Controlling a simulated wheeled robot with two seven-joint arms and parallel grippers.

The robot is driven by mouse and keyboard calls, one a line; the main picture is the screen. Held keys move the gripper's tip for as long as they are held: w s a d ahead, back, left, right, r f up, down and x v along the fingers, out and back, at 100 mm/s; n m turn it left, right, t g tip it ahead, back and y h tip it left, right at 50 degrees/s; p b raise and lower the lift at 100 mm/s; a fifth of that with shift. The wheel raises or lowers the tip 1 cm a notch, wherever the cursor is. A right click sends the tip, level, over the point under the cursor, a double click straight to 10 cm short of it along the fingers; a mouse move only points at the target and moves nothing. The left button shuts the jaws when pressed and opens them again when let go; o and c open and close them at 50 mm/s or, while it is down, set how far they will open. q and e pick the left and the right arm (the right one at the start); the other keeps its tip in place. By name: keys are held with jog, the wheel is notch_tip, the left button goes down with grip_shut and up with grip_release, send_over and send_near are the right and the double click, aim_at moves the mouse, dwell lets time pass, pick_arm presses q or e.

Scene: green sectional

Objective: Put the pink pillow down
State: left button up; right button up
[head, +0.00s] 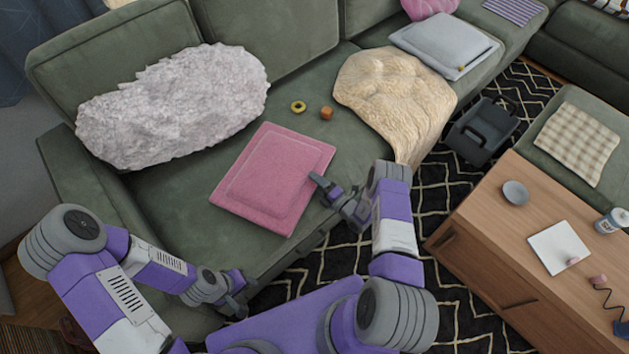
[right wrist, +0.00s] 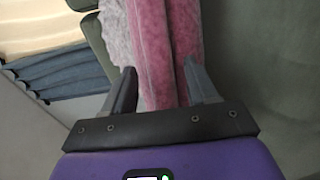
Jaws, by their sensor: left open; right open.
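The pink pillow (head: 268,180) lies flat on the green sofa seat, near its front edge in the head view. My right gripper (head: 325,190) is at the pillow's right edge, with its jaws apart. In the right wrist view the pillow's edge (right wrist: 165,50) is between the two open fingers (right wrist: 163,90); I cannot tell whether either finger touches it. My left gripper (head: 240,292) is open and empty, low in front of the sofa, apart from the pillow.
A fluffy grey-white pillow (head: 175,105) leans on the sofa back. A yellow ring (head: 298,106) and an orange cube (head: 326,113) lie behind the pink pillow. A cream throw (head: 395,90) drapes over the seat at right. A wooden table (head: 480,235) stands at right.

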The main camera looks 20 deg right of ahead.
jog(key=p+v, duration=0.2)
jog(key=v, duration=0.8)
jog(key=s+a+r+n+g+y, duration=0.1)
jog(key=s+a+n+g+y, duration=0.7)
jog(key=a+n+g, duration=0.55)
jog(key=s+a+r+n+g+h, duration=0.25)
jog(key=s+n+g+h, duration=0.65)
jog(key=n, duration=1.5)
jog(key=r+n+t, duration=0.1)
jog(key=n+t, duration=0.1)
jog(key=n, duration=0.1)
jog(key=a+n+t+h, duration=0.1)
jog(key=n+t, duration=0.1)
jog(key=n, duration=0.1)
jog(key=r+n+t, duration=0.1)
jog(key=n+t, duration=0.1)
jog(key=n, duration=0.1)
jog(key=shift+a+r+t+h, duration=0.25)
jog(key=shift+a+r+h, duration=0.1)
jog(key=shift+a+h, duration=0.05)
